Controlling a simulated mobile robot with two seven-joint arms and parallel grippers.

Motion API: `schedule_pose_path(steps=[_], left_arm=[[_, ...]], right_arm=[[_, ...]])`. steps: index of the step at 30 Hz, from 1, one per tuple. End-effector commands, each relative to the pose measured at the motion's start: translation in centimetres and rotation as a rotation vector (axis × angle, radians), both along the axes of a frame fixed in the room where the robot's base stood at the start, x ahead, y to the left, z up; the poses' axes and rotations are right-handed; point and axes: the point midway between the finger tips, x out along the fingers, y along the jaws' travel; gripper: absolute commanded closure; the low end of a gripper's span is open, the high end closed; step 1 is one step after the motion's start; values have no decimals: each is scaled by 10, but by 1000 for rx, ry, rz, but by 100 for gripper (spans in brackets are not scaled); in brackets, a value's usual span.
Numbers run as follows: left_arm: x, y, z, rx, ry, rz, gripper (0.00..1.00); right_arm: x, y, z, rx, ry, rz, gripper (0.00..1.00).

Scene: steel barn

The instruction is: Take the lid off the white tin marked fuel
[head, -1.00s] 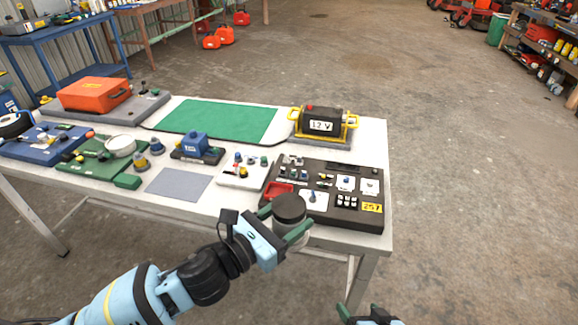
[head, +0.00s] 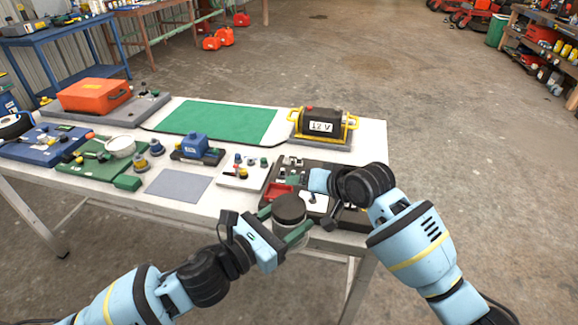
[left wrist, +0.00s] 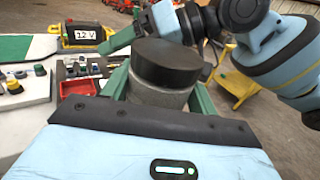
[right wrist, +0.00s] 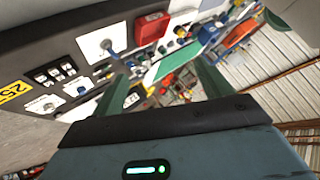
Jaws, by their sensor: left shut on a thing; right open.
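A tin with a dark, flat round lid (head: 289,206) and a pale grey-white body (head: 290,234) is upright in my left gripper (head: 286,228), in front of the table's near edge. The green fingers are shut around the body, below the lid. In the left wrist view the lid (left wrist: 167,62) sits on the tin (left wrist: 158,96). No fuel marking shows. My right gripper (right wrist: 160,72) is open and empty; its fingers stand apart in the right wrist view. In the head view it is above the dark panel, behind and right of the tin, apart from the lid.
The white table (head: 228,197) holds a dark switch panel (head: 350,218), a 12 V battery (head: 322,125), a green mat (head: 217,121), a blue-grey mat (head: 178,186), an orange case (head: 95,94) and several small parts.

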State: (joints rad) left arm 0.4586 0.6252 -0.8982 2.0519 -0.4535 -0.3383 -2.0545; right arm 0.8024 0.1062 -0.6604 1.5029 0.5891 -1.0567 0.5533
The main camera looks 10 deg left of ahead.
Motion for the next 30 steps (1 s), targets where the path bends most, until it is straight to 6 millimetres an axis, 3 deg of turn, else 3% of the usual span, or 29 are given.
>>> schedule_pose_path(steps=[1, 7, 15, 24, 30], left_arm=[[0, 0, 2, -2, -4, -1, 100], [0, 0, 2, -2, -4, -1, 100], [0, 0, 2, -2, -4, -1, 100], [0, 0, 2, -2, -4, -1, 100], [0, 0, 2, -2, -4, -1, 100]], right_arm=[[3, 7, 17, -9, 6, 16, 23], [-7, 38, 61, -62, 105, 89, 23], [-52, 67, 102, -234, 300, 184, 23], [-103, 55, 135, -524, 503, 175, 23], [-120, 40, 150, -656, 580, 130, 23]])
